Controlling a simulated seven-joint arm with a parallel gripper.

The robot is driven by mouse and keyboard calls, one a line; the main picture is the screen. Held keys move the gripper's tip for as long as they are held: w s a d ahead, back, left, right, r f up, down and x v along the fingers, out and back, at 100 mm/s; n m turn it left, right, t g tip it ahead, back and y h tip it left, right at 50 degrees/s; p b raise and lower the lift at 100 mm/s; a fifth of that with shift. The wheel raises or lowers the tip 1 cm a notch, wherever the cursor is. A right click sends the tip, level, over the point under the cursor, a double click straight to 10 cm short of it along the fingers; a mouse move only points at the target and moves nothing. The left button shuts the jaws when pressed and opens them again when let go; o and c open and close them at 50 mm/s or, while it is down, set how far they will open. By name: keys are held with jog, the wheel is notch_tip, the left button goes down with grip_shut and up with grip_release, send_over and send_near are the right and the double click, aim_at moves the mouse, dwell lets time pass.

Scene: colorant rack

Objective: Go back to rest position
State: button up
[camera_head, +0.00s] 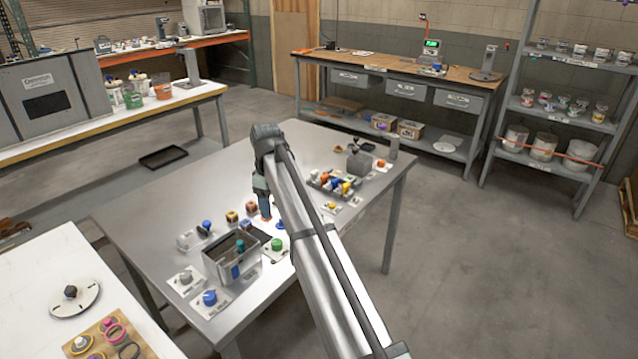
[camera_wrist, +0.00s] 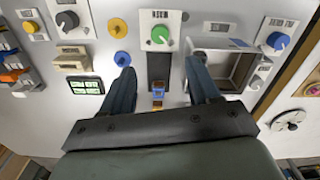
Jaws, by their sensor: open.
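My gripper (camera_head: 264,212) points down over the middle of the grey table (camera_head: 165,215), at the end of my arm, which reaches in from the lower right. In the wrist view my gripper (camera_wrist: 161,75) has its two dark fingers spread apart. A dark strip (camera_wrist: 159,66) and a small orange-and-blue piece (camera_wrist: 158,95) show between them. I see nothing clamped between the fingers. How high the fingertips are above the table is hard to tell.
A grey open bin (camera_head: 218,270) stands left of the gripper, with a green knob (camera_head: 277,244) and a blue knob (camera_head: 209,298) nearby. A rack of coloured caps (camera_head: 335,184) lies right of my arm.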

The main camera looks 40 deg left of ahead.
jog(key=w+d+f+m, duration=0.3)
jog(key=w+d+f, duration=0.25)
jog(key=d, duration=0.55)
jog(key=w+d+f+m, duration=0.2)
jog(key=w+d+f, duration=0.4)
jog(key=d, duration=0.5)
jog(key=w+d+f+m, duration=0.35)
jog(key=d+f, duration=0.35)
jog(key=d, duration=0.4)
jog(key=s+d+f+m, duration=0.1)
jog(key=d+f+m, duration=0.25)
jog(key=d, duration=0.65)
jog(key=s+d+f+m, duration=0.15)
jog(key=d+f, duration=0.25)
jog(key=d, duration=0.6)
jog(key=s+d+f+m, duration=0.1)
jog(key=d+f+m, duration=0.25)
jog(key=d, duration=0.75)
jog(key=s+d+f+m, duration=0.3)
jog(key=s+d+f, duration=0.2)
jog(key=s+d, duration=0.5)
jog(key=s+d+f+g, duration=0.1)
jog(key=s+f+g, duration=0.2)
jog(key=s+f, duration=0.7)
jog(key=s+f+g, duration=0.3)
jog(key=s+f, duration=0.7)
jog(key=s, duration=0.6)
jog(key=shift+s+d+g, duration=0.35)
jog(key=shift+s+g, duration=0.05)
